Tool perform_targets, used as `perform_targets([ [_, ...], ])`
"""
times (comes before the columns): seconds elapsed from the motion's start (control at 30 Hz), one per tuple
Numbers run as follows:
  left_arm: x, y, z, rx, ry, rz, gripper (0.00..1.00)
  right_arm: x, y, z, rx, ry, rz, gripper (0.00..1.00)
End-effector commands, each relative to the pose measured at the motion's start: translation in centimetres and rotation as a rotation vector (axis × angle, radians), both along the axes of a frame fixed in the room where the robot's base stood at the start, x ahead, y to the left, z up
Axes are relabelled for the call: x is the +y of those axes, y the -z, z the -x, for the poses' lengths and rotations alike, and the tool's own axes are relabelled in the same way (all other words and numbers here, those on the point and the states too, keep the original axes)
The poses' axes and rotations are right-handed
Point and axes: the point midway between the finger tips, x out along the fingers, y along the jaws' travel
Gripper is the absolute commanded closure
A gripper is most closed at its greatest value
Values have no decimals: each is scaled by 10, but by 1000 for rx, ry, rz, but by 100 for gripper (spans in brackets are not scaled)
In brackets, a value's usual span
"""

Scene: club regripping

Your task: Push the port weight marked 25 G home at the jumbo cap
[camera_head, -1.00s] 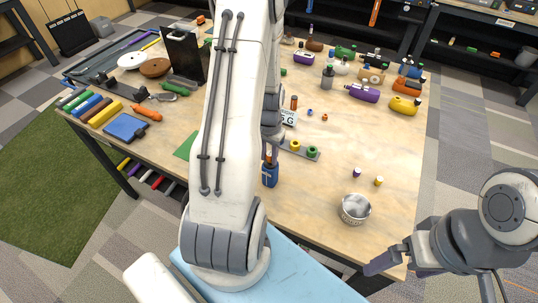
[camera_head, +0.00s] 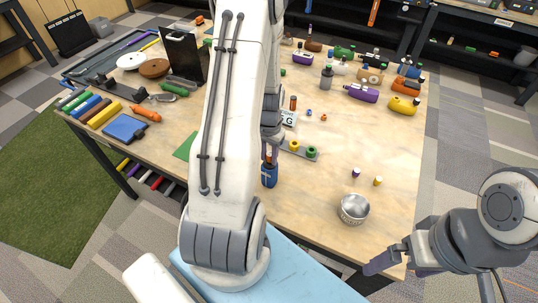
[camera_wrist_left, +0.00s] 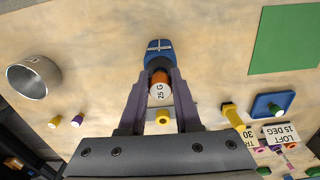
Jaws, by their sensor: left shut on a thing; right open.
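The port weight marked 25 G (camera_wrist_left: 159,91) has a white end face with its label towards the left wrist camera and an orange-brown band (camera_wrist_left: 160,77) beyond it. My left gripper (camera_wrist_left: 161,73) is shut around it, one finger on each side. A blue piece with a pale cross-shaped mark (camera_wrist_left: 158,50), apparently the jumbo cap, lies directly beyond the weight. The contact between them is hard to make out. In the head view the blue piece (camera_head: 269,176) stands near the table's front edge, and my arm hides much of the left gripper. My right gripper (camera_head: 392,265) is open and empty off the front-right edge.
A metal bowl (camera_head: 353,209) and two small capped pieces (camera_head: 378,181) stand to the right. A grey strip with yellow and green rings (camera_head: 311,153) lies close behind the left gripper. Several coloured club heads (camera_head: 362,92) fill the back right.

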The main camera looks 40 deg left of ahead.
Motion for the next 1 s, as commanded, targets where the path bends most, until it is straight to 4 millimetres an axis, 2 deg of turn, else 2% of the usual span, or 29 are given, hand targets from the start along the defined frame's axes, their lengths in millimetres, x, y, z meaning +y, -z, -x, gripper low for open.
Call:
perform_targets([
  [1.0, 0, 4, 0, 0, 0, 0, 100, 0, 2, 0, 0, 0, 0, 0],
])
